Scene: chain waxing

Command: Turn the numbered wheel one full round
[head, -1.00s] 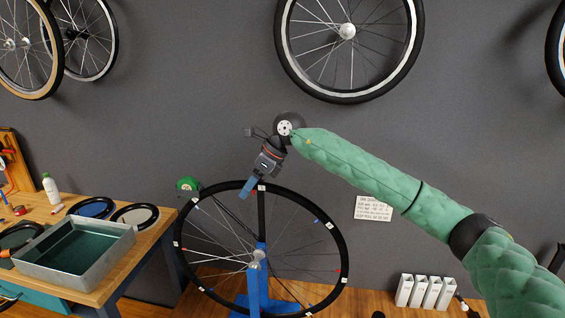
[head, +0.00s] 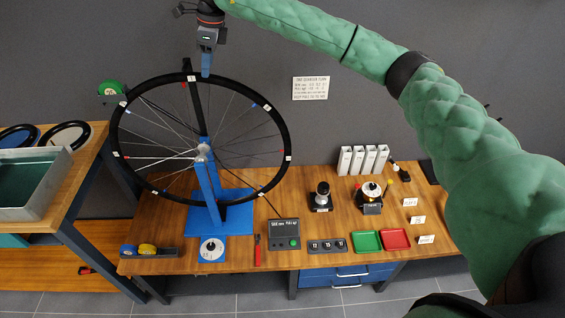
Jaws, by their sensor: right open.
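The numbered wheel (head: 284,122), a black rim with small white tags and thin spokes, stands upright in a blue stand (head: 208,190) on the wooden bench. My right gripper (head: 206,72) points down at the top of the rim, its blue fingertips close to the rim beside the black upright. It is open; whether the fingertips touch the rim cannot be told. The tag numbers are too small to read. My left gripper is not in view.
The bench (head: 330,215) holds a dial (head: 212,249), a display box (head: 285,233), green (head: 367,241) and red (head: 395,238) trays, and several white holders (head: 363,160). A metal tank (head: 35,182) stands on the left table. A green round thing (head: 112,88) is left of the rim.

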